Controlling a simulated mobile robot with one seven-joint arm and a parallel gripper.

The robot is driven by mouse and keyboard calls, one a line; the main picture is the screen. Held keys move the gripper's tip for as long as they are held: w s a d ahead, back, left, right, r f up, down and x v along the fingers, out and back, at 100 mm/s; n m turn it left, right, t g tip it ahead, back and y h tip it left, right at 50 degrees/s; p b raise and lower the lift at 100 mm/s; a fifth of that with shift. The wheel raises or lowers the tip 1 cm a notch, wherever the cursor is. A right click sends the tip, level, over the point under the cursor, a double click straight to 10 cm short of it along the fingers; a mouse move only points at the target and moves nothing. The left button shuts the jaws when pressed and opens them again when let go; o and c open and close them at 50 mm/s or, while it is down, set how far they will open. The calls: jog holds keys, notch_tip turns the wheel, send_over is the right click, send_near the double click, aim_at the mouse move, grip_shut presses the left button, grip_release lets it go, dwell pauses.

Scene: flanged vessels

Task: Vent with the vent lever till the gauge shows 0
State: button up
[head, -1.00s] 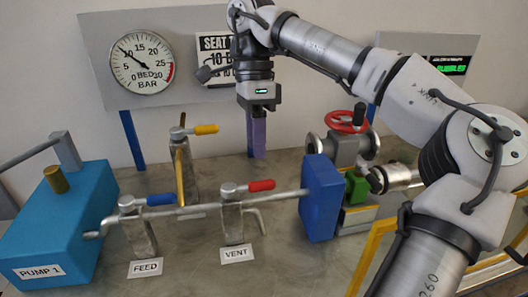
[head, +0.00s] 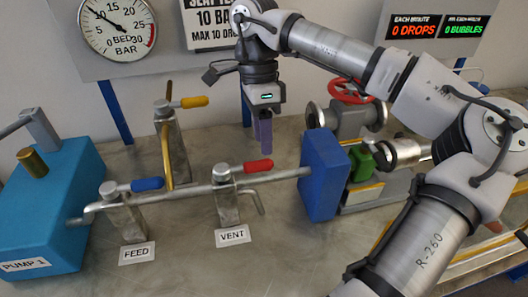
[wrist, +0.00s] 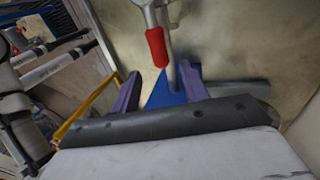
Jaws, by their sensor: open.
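The vent lever has a red handle (head: 258,166) on a metal valve post behind the VENT label (head: 233,235). The handle points right, roughly along the pipe. It also shows in the wrist view (wrist: 156,47), beyond my finger tips. My gripper (head: 263,148) points down just above and behind the red handle in the head picture, apart from it. In the wrist view my gripper's purple fingers (wrist: 160,88) are spread, with nothing held between them.
The blue feed lever (head: 147,184) and a yellow lever (head: 194,102) stand to the left. A blue box (head: 324,176) ends the pipe on the right. A red handwheel (head: 350,92) is behind it. A display (head: 438,28) reads 0 drops, 0 bubbles. A blue pump (head: 50,215) stands far left.

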aim_at(264, 160)
jog(key=shift+p+x, duration=0.35)
jog(key=shift+x, duration=2.15)
grip_shut()
